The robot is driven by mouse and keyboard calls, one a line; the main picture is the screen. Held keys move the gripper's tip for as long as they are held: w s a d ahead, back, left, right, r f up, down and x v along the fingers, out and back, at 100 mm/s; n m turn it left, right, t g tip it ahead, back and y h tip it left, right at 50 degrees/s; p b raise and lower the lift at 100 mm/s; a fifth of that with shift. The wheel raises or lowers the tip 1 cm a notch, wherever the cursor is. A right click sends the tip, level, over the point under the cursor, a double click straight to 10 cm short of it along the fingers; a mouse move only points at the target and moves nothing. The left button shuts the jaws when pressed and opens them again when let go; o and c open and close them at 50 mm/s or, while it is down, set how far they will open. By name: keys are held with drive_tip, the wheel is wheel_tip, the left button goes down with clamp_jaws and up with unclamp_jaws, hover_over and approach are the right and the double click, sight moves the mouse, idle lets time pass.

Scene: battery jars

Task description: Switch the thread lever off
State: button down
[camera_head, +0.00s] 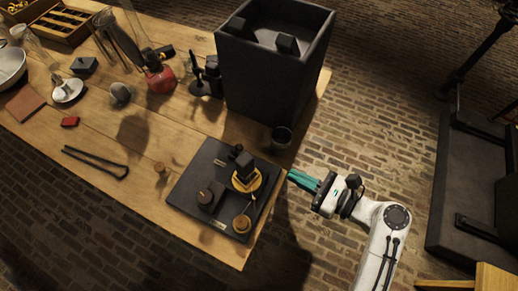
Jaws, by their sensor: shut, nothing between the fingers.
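A dark flat board (182,197) lies at the table's right corner and carries several small black and brass fittings. Among them are a black block on a brass disc (245,181), a round black knob (211,197) and a small brass knob (242,224). I cannot tell which fitting is the thread lever, nor whether it is on or off. My gripper (291,175) has teal fingers, shut and empty. It points left toward the board from just beyond the table's right edge, apart from the fittings.
A tall dark open box (265,75) stands behind the board, with a small dark cup (281,138) near its foot. Brick floor lies right.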

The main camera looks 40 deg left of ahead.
sight(239, 146)
drive_tip(key=shift+a, duration=0.1)
drive_tip(key=a, duration=0.4)
drive_tip(key=s+a+f+p, duration=0.1)
drive_tip(key=a, duration=0.4)
drive_tip(key=a+f, duration=0.1)
drive_tip(key=a, duration=0.3)
drive_tip(key=shift+s+a+p, duration=0.2)
drive_tip(key=shift+a+p, duration=0.1)
drive_tip(key=shift+a, duration=0.05)
drive_tip(key=shift+r, duration=0.15)
drive_tip(key=shift+a+r+p, duration=0.2)
drive_tip(key=shift+r+p, duration=0.05)
drive_tip(key=shift+p, duration=0.15)
drive_tip(key=shift+s+a+r, duration=0.1)
drive_tip(key=shift+s+a, duration=0.05)
drive_tip(key=shift+a, duration=0.1)
drive_tip(key=shift+d, duration=0.1)
